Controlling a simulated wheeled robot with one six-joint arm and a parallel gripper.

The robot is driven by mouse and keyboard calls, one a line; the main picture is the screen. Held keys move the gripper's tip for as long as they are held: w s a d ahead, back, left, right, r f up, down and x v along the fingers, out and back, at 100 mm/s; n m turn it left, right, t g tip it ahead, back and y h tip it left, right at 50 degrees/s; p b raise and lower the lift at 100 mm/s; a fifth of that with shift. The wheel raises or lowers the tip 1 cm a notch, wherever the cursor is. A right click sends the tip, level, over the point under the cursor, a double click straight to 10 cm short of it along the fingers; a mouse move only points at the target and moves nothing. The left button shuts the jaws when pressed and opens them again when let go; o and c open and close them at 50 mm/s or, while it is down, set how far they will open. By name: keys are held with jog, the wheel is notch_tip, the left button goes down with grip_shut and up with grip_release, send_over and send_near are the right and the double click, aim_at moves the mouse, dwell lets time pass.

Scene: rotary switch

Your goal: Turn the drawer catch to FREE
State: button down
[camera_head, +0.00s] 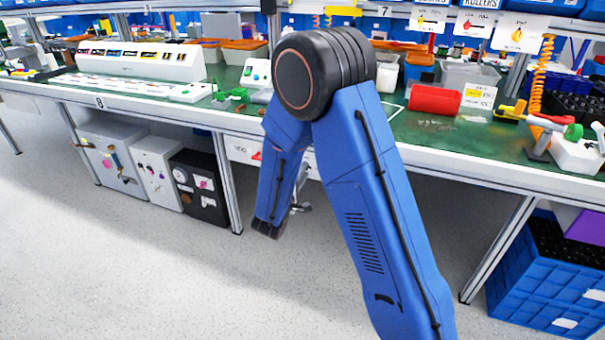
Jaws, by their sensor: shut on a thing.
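The drawer front (240,150) is a pale panel under the green bench top. It carries a label with a red mark, and my blue arm covers its middle. The drawer catch is hidden behind my arm, so its setting cannot be read. Only a small grey part of my gripper (299,207) shows, in the gap between my arm links just below the drawer. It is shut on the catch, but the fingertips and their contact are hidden.
The bench top (440,150) holds a red cylinder (435,100), bins and a white sloped panel (140,60). Cabinets (155,172) stand under the bench at left. A bench leg (500,248) and blue crate (550,280) are at right. The floor in front is clear.

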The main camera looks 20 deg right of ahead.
dwell(0.3)
jog(key=c, duration=1.8)
grip_release()
jog(key=v, duration=1.7)
jog(key=shift+s, duration=0.15)
jog(key=shift+a, duration=0.1)
